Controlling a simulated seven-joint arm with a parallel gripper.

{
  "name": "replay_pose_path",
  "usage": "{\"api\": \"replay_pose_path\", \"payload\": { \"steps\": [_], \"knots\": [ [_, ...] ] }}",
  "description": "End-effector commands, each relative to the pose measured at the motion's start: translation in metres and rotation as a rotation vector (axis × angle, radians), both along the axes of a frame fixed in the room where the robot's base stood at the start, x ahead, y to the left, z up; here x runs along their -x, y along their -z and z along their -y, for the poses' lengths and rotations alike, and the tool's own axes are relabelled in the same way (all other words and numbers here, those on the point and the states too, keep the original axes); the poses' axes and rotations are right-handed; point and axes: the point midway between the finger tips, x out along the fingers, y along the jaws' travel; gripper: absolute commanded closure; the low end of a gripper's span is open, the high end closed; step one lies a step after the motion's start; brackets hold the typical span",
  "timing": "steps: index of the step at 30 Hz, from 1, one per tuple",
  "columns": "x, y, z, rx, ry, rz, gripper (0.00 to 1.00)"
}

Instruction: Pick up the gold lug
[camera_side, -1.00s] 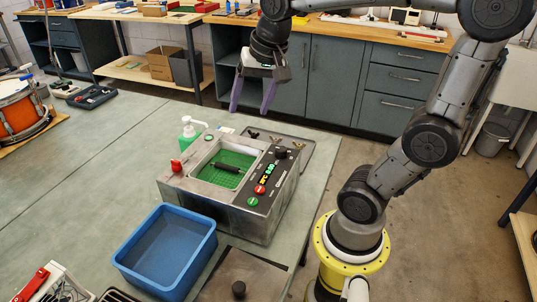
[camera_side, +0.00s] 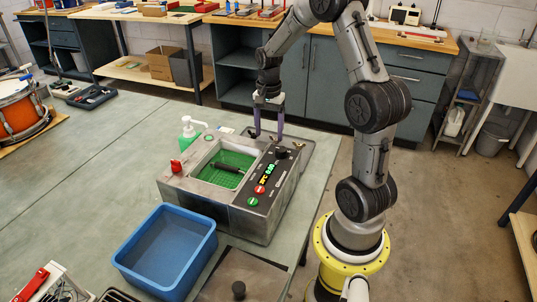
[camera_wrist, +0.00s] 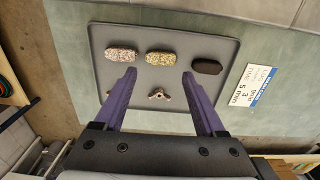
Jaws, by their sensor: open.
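In the wrist view, three rounded lugs lie in a row on a grey tray (camera_wrist: 225,45). The middle one is yellowish and speckled and looks like the gold lug (camera_wrist: 160,58). A paler, pinkish speckled lug (camera_wrist: 121,55) is left of it and a black lug (camera_wrist: 206,66) is right. My gripper (camera_wrist: 159,74) is open and empty above the tray, its purple fingers pointing down. The gold lug shows between and just beyond the fingertips. In the side view my gripper (camera_side: 266,137) is behind the metal machine, over the tray's left part; the lugs are hard to make out there.
A wing nut (camera_wrist: 159,94) lies on the tray between my fingers. A white label card (camera_wrist: 254,87) lies right of the tray. The metal machine (camera_side: 230,215) with a green basin stands close in front of the tray. A pump bottle (camera_side: 188,135) and blue bin (camera_side: 165,250) are nearby.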

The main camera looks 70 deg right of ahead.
Motion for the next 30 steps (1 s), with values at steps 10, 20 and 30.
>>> {"api": "replay_pose_path", "payload": {
  "steps": [10,20,30],
  "knots": [
    [0.000,0.030,-0.001,-0.001,-0.001,-0.001,0.28],
    [0.000,0.069,-0.001,0.000,-0.001,0.000,0.28],
    [0.000,0.070,0.000,0.001,-0.001,0.001,0.44]
  ]
}}
